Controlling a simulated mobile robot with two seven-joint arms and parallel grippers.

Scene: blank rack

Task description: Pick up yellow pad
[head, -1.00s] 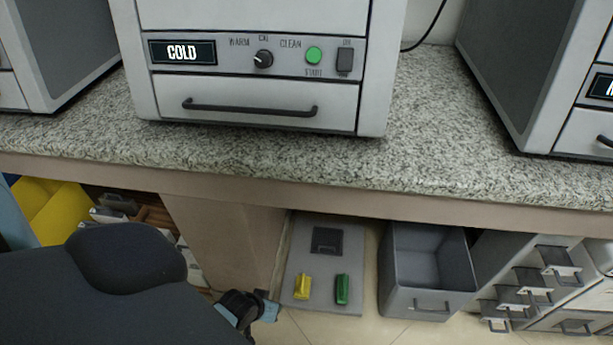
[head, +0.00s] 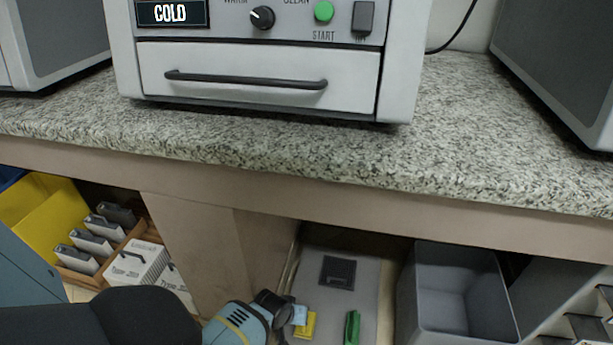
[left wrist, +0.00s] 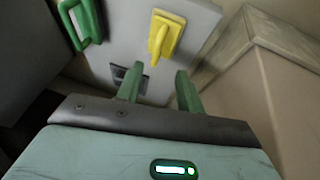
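The yellow pad (head: 306,325) lies on a light grey board (head: 368,275) under the counter, partly hidden by my left arm in the head view. In the left wrist view the yellow pad (left wrist: 163,38) and its raised handle show just beyond the fingertips. My left gripper (left wrist: 158,85) is open and empty, with its two green fingers apart and the pad ahead of the gap. In the head view the left gripper (head: 296,318) is beside the pad, its fingers mostly hidden. My right gripper is not in view.
A green pad (head: 352,327) lies right of the yellow one, and a dark square (head: 338,272) is behind them. A grey bin (head: 460,290) stands to the right. The granite counter (head: 450,130) overhangs the board, and a panel (head: 215,240) stands left.

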